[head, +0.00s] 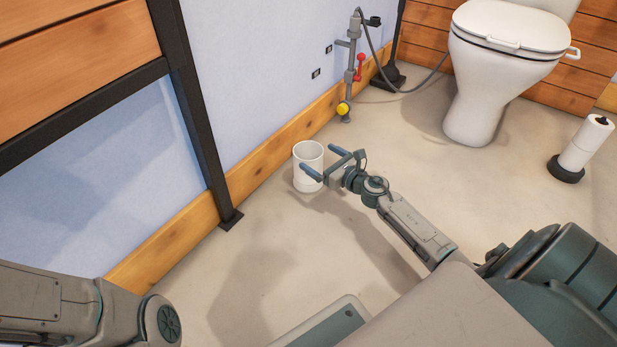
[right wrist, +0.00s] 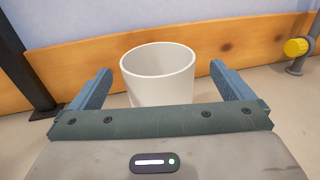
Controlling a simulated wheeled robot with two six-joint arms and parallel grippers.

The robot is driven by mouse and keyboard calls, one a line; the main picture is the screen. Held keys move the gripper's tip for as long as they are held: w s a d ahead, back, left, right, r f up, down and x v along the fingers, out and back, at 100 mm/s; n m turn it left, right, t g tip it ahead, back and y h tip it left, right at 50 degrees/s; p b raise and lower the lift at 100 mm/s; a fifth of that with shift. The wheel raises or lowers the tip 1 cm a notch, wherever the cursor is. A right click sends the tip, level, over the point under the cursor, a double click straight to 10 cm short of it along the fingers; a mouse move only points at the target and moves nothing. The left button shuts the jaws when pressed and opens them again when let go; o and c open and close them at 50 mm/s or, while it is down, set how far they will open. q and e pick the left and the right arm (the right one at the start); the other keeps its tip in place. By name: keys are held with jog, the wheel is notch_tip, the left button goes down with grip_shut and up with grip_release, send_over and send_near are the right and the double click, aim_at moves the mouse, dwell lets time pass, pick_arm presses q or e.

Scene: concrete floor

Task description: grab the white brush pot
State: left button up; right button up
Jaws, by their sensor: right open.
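The white brush pot (head: 307,156) stands upright on the concrete floor near the wooden baseboard, and looks empty inside. It also shows in the right wrist view (right wrist: 158,82), centred between my fingers, its lower part hidden by the gripper body. My right gripper (head: 322,161) is open, with one finger on each side of the pot in the picture; I cannot tell whether either finger touches it. My left arm shows at the lower left of the head view, but its gripper is out of frame.
A toilet (head: 490,70) stands at the upper right, with a toilet roll stand (head: 585,148) beside it. A pipe with a red handle and a yellow knob (head: 343,108) is by the wall behind the pot. A black post (head: 205,150) stands to the left.

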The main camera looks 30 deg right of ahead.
aim_at(299, 145)
jog(key=shift+b+x, duration=0.6)
jog(key=shift+x, duration=2.15)
jog(key=shift+a, duration=0.1)
jog(key=shift+c, duration=0.2)
jog(key=c, duration=1.8)
jog(key=shift+c, duration=0.5)
jog(key=shift+r, duration=0.1)
